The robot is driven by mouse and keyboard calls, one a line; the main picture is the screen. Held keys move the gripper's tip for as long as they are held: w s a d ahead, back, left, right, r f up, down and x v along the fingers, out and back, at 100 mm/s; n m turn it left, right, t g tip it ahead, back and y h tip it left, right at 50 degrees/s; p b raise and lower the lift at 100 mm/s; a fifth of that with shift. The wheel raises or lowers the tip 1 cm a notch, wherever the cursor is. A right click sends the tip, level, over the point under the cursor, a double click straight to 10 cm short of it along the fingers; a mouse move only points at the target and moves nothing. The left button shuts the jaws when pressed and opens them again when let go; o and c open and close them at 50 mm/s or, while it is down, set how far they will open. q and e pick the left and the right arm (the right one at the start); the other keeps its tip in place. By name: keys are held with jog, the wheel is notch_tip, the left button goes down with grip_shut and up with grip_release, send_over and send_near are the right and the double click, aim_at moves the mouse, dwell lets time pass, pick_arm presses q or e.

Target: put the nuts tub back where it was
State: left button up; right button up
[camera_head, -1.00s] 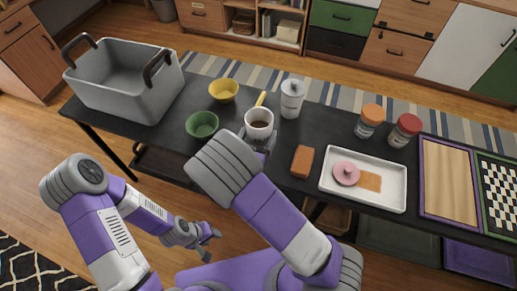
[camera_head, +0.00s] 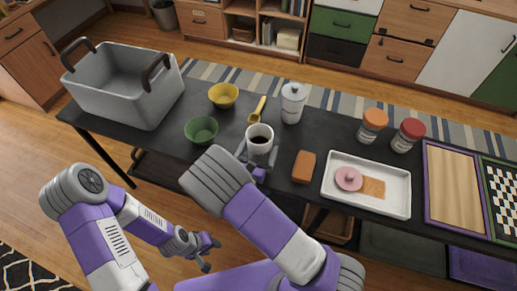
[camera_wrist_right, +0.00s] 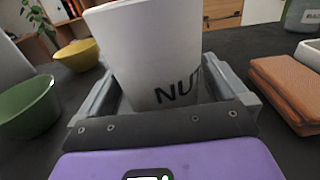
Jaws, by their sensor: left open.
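The nuts tub (camera_head: 260,142) is a white cup with dark contents. Black letters "NU" show on its side in the right wrist view (camera_wrist_right: 150,50). My right gripper (camera_wrist_right: 165,95) has a finger on each side of the tub and is shut on it, over the black table (camera_head: 230,115). The tub stands about upright. Its base is hidden, so I cannot tell whether it touches the table. My left gripper (camera_head: 208,252) is open and empty, low in front of the table.
A yellow scoop (camera_head: 257,110) lies behind the tub. Green (camera_head: 201,130) and yellow (camera_head: 223,96) bowls and a grey bin (camera_head: 125,95) are left. A white canister (camera_head: 292,103) is behind right.

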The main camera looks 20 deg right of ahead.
jog(key=shift+r, duration=0.3)
jog(key=p+v, duration=0.2)
jog(key=v, duration=1)
jog(key=shift+p, duration=0.35)
jog(key=shift+f, duration=0.1)
